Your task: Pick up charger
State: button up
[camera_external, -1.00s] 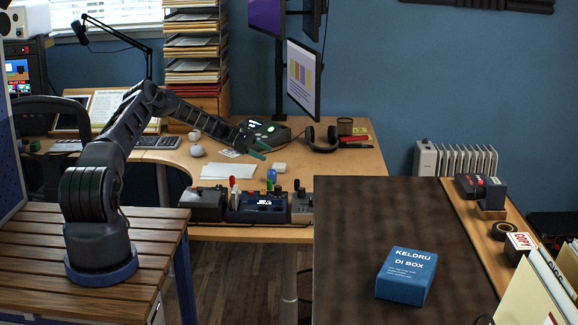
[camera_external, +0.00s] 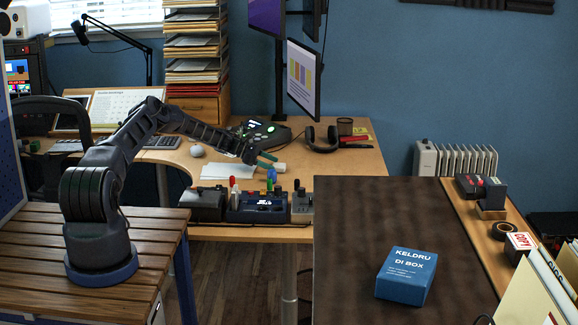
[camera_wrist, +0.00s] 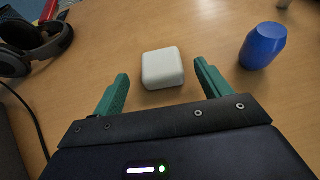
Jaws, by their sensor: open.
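The charger looks to be the small white block with rounded corners (camera_wrist: 162,68) on the wooden desk. In the external view the small white block (camera_external: 280,169) sits on the desk just right of my gripper (camera_external: 267,160). In the wrist view my gripper (camera_wrist: 161,77) is open, with its two green fingers on either side of the block's near end. Gaps show between the block and both fingers, and nothing is held. Most of the block extends beyond the fingertips. I cannot tell the exact height of the fingers above the desk.
A blue rounded object (camera_wrist: 263,45) stands right of the block. Headphones (camera_wrist: 32,45) with a cable lie to the left. In the external view, devices with coloured knobs (camera_external: 257,203) line the desk's front edge. White paper (camera_external: 222,171) lies left of my gripper.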

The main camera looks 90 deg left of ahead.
aim_at(276, 164)
jog(key=x, duration=0.3)
jog(key=shift+w+d, duration=0.1)
jog(key=shift+w, duration=0.25)
jog(key=shift+c, duration=0.3)
jog(key=c, duration=1)
jog(key=shift+c, duration=0.2)
jog(key=shift+r, duration=0.1)
